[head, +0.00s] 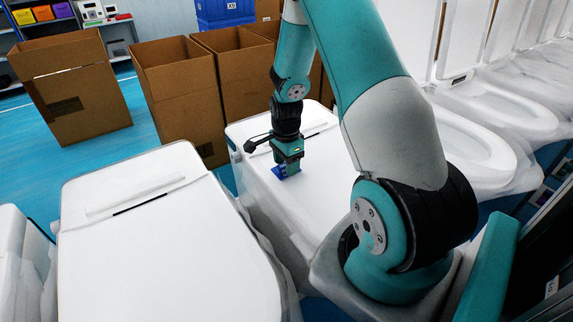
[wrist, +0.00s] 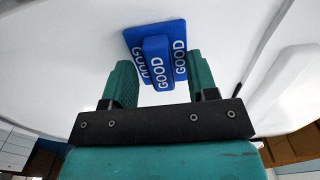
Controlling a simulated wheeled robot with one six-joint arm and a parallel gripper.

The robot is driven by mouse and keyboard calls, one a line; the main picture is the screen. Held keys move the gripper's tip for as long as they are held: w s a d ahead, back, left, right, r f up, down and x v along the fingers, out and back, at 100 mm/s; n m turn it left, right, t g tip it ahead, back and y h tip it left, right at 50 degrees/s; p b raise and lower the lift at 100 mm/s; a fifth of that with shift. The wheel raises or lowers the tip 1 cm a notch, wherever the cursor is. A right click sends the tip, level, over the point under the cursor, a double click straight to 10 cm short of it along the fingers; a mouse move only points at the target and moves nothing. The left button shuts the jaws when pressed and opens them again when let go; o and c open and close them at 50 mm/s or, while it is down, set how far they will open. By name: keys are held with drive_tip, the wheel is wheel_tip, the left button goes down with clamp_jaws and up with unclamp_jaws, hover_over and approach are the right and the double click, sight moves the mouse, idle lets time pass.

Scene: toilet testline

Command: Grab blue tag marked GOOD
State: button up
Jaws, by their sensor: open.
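The blue tag marked GOOD (wrist: 157,62) lies on a white toilet lid (wrist: 60,65) in the wrist view. It has a flat base and a raised middle block, with GOOD in white on several faces. My gripper (wrist: 163,78) is open, with one green finger on each side of the raised block. I see gaps between the fingers and the block; contact cannot be told. In the head view my gripper (head: 285,166) points down at the lid, and a bit of the blue tag (head: 280,172) shows beneath it, mostly hidden.
Another white toilet (head: 160,245) stands at the left, and open toilets (head: 455,150) line the right. Open cardboard boxes (head: 175,90) and a blue crate (head: 225,10) stand behind. Blue floor (head: 120,140) is clear at the left.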

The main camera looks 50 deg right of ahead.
clamp_jaws()
idle(0.3)
